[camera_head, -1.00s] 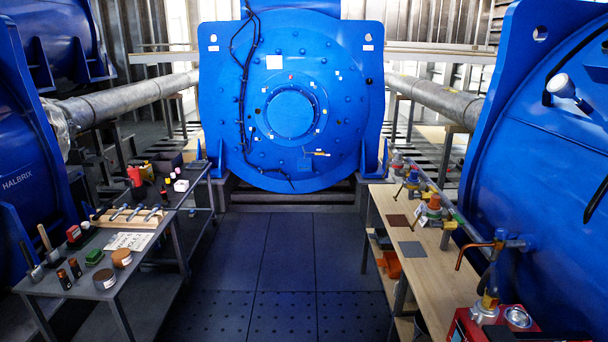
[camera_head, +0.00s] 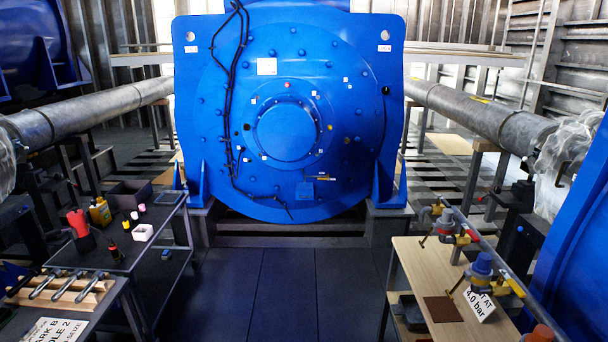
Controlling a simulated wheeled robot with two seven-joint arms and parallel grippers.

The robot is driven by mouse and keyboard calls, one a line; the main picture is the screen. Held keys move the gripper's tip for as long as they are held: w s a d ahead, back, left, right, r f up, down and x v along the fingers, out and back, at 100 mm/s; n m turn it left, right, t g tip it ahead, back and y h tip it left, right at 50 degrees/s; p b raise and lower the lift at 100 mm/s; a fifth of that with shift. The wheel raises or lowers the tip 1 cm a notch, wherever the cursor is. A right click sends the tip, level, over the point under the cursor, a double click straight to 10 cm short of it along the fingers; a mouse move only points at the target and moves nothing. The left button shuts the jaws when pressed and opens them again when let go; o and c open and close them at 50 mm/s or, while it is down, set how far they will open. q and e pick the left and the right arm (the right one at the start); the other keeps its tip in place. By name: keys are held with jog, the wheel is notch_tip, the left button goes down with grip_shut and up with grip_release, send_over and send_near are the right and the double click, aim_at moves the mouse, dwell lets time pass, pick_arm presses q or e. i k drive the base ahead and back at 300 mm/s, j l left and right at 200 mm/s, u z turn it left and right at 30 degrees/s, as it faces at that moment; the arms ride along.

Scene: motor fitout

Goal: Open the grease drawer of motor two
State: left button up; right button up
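A large blue motor (camera_head: 350,60) stands straight ahead, with a round hub (camera_head: 287,134) at its middle. A small blue box-like part (camera_head: 304,190) sits low on its face, with a small yellow-handled item (camera_head: 322,178) beside its top edge. I cannot tell whether this part is the grease drawer, and no motor number is legible. Parts of another blue motor (camera_head: 575,240) show at the right edge. Neither of my grippers is in view.
A wooden bench (camera_head: 425,262) on the right holds valves and a sign reading 4.0 bar. The dark floor (camera_head: 285,285) between them is clear. Grey pipes run along both sides.

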aim_at(301, 194)
jog(key=i, duration=1.85)
jog(key=i+z, duration=0.1)
jog(key=i, duration=0.5)
jog(key=i+j+z, duration=0.1)
jog(key=i, duration=0.45)
jog(key=i+j+z, duration=0.1)
jog(key=i, duration=0.5)
jog(key=i+j+z, duration=0.1)
jog(key=z, duration=0.15)
